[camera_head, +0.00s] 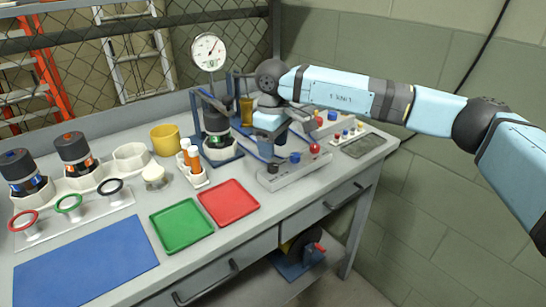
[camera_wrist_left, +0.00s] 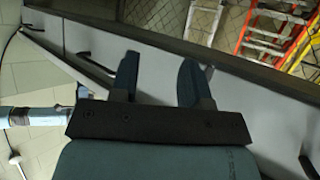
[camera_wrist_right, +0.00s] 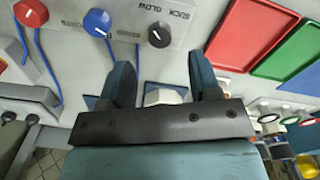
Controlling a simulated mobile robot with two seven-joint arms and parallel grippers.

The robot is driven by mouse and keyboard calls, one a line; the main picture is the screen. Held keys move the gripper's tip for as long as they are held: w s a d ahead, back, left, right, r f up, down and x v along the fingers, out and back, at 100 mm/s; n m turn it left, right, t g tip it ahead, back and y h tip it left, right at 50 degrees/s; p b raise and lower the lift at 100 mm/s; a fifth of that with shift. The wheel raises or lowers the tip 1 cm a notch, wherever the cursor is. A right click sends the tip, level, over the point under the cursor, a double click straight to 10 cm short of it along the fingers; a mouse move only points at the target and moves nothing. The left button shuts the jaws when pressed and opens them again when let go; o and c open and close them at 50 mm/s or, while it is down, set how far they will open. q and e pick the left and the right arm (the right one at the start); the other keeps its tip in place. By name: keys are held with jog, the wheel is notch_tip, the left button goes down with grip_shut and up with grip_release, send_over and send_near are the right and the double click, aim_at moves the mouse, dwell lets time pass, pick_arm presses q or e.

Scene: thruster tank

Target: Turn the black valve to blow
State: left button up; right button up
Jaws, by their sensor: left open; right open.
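The black valve (camera_wrist_right: 160,33) is a round knob with a white pointer mark, on a light panel whose printed label includes "SUCK". It also shows in the head view (camera_head: 272,168), at the left end of the grey valve block (camera_head: 300,170). My right gripper (camera_wrist_right: 162,75) is open and empty. It points down close to the black valve, which shows just beyond the gap between its fingertips; I see no contact. In the head view the right hand hangs behind the block. My left gripper (camera_wrist_left: 155,70) is open and empty, near the bench front, and outside the head view.
A blue knob (camera_head: 295,158) and a red knob (camera_head: 314,149) sit beside the black valve. A blue mat (camera_head: 85,265) is clear.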

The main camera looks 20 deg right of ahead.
aim_at(273, 165)
pick_arm(q)
jog(key=shift+a+f+p, duration=0.1)
jog(key=shift+f+p, duration=0.1)
jog(key=shift+p, duration=0.15)
pick_arm(e)
notch_tip(273, 165, up, 8)
pick_arm(q)
jog(key=shift+r, duration=0.1)
